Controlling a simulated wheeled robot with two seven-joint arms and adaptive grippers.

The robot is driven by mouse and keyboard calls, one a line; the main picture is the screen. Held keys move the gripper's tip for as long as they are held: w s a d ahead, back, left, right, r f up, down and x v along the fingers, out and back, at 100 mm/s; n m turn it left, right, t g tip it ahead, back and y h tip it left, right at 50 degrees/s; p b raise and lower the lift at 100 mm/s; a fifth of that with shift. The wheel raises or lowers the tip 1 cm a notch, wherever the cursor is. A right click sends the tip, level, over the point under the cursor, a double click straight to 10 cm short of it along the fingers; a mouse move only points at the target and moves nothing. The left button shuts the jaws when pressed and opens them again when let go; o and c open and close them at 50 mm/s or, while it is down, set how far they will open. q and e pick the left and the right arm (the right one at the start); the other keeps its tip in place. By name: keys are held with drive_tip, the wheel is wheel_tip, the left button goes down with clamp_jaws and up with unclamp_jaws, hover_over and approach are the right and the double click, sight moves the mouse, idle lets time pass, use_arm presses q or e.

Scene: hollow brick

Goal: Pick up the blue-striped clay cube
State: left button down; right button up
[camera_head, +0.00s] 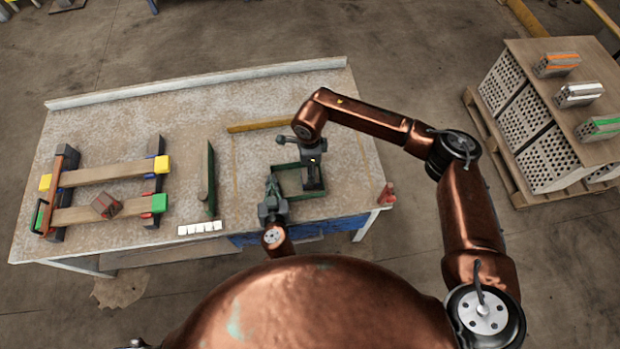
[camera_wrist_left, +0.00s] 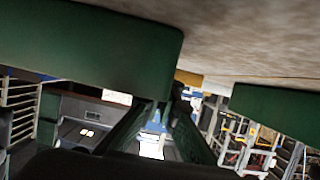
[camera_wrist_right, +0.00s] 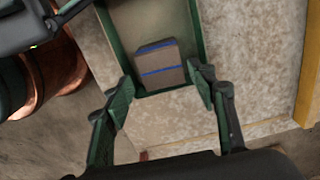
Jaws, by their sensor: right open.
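The clay cube with blue stripes (camera_wrist_right: 160,65) shows in the right wrist view. It sits inside the green-rimmed tray (camera_wrist_right: 109,28), close to the tray's end wall. My right gripper (camera_wrist_right: 158,87) is open, its fingers apart on either side of that end of the tray; the cube is ahead of them and not held. In the head view my right gripper (camera_head: 314,180) is over the tray (camera_head: 293,194) and I cannot make out the cube there. My left gripper (camera_head: 271,188) is at the tray's left side.
A wooden rack (camera_head: 110,174) with yellow and green end blocks and a reddish brick (camera_head: 106,206) stands on the left of the table. A green upright plate (camera_head: 210,180) and white tiles (camera_head: 200,228) lie between. A pallet of hollow bricks (camera_head: 530,120) stands right.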

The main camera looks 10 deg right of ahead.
wheel_tip(320, 180, down, 5)
drive_tip(key=shift+d+f, duration=0.1)
drive_tip(key=shift+d, duration=0.05)
drive_tip(key=shift+c, duration=0.3)
drive_tip(key=c, duration=0.9)
drive_tip(key=shift+o, duration=0.2)
wheel_tip(320, 180, up, 10)
use_arm(q)
drive_tip(key=c, duration=2.7)
unclamp_jaws()
